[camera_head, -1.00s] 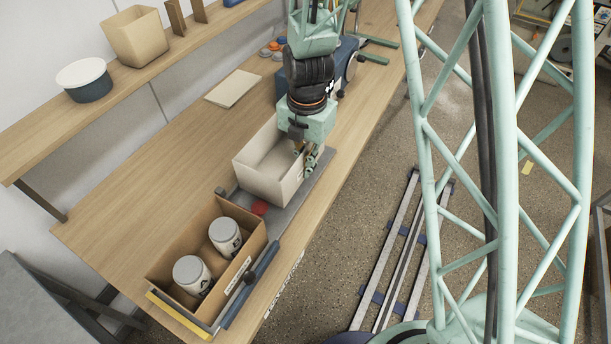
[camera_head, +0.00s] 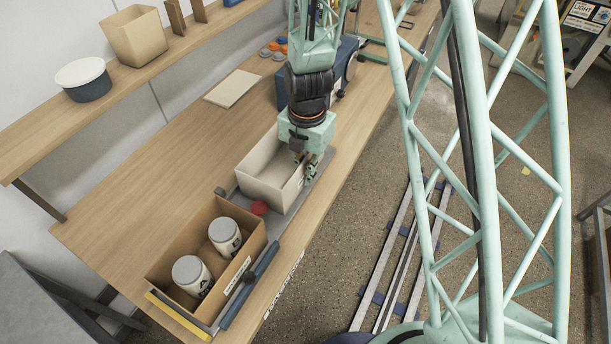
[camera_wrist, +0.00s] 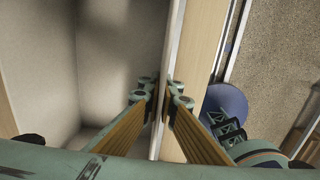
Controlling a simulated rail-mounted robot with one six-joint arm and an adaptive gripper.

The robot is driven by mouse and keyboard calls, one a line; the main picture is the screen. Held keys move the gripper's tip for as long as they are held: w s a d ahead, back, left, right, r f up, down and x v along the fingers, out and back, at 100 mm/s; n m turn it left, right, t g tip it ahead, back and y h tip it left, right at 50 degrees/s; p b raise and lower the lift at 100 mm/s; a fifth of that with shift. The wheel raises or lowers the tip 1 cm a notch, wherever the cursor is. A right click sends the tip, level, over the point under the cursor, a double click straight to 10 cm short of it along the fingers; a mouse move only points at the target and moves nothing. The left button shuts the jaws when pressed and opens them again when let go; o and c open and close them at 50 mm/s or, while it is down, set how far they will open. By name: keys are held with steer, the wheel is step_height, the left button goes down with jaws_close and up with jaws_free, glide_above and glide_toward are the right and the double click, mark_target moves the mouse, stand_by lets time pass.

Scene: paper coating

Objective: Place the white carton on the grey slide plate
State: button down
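The white carton (camera_head: 262,182) is an open-topped, empty box. It sits upright over the grey slide plate (camera_head: 291,219), which shows along its front and right side. Its base appears to rest on the plate, though the contact is mostly hidden. My gripper (camera_head: 306,168) is at the carton's right wall. In the wrist view my gripper (camera_wrist: 164,92) has one finger inside the carton (camera_wrist: 105,60) and one outside, close against the wall between them. It looks shut on that wall.
A brown box (camera_head: 160,262) with two white jars stands just in front of the plate, beside a red knob (camera_head: 260,208) and a blue bar (camera_head: 250,285). A flat beige board (camera_head: 232,88) and a blue machine (camera_head: 345,62) lie behind. The table's left middle is clear.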

mark_target(306, 158)
steer(key=shift+f, duration=0.15)
steer(key=c, duration=2.9)
jaws_free()
steer(key=shift+r, duration=0.2)
steer(key=shift+d+r+p, duration=0.1)
steer(key=shift+r+p, duration=0.55)
steer(key=shift+r, duration=5.35)
